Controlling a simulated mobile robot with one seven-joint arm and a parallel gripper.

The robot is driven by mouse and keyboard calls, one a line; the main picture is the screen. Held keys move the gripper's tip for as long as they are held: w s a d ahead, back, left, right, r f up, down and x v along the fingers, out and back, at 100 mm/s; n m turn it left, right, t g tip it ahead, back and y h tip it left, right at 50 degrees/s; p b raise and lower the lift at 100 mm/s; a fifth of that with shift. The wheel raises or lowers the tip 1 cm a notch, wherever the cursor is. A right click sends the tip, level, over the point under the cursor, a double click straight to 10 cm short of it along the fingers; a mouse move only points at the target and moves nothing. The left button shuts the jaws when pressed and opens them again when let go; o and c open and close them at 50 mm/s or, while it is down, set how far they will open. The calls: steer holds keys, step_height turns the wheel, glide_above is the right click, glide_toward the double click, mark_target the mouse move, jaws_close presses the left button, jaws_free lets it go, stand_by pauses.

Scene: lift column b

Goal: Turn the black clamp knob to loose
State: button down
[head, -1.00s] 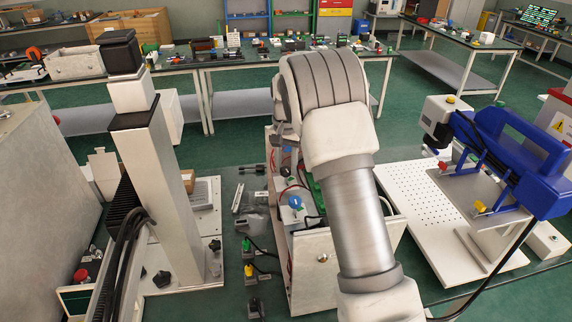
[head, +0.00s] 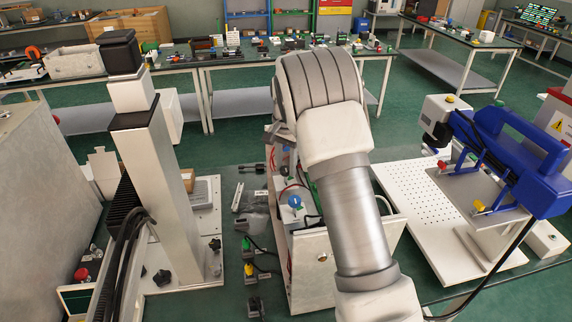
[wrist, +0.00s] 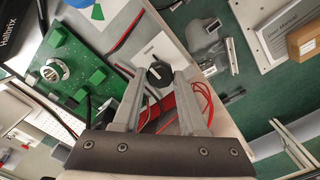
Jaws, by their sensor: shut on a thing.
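My gripper (wrist: 159,92) is in the wrist view, its two grey fingers reaching toward the top. The fingertips are shut on a black knob (wrist: 159,74) with a pale pointer line, one finger on each side. The knob sits on a white plate (wrist: 158,48) on a light panel. The pointer's setting cannot be read against any marks. In the head view my arm hides the gripper and this knob. Black star-shaped knobs (head: 162,278) (head: 215,244) are at the foot of the lift column (head: 158,185), away from my arm.
A green circuit board (wrist: 70,65) lies left of the fingers, and red wires (wrist: 201,103) run close by on the right. In the head view a blue-handled device (head: 520,160) stands right of my arm beside a perforated white plate (head: 415,190). Small parts lie on the green bench.

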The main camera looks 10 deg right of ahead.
mark_target(286, 168)
steer(key=shift+c, duration=2.2)
jaws_free()
steer(key=shift+r, duration=0.15)
step_height(286, 168, up, 17)
steer(key=shift+r, duration=0.15)
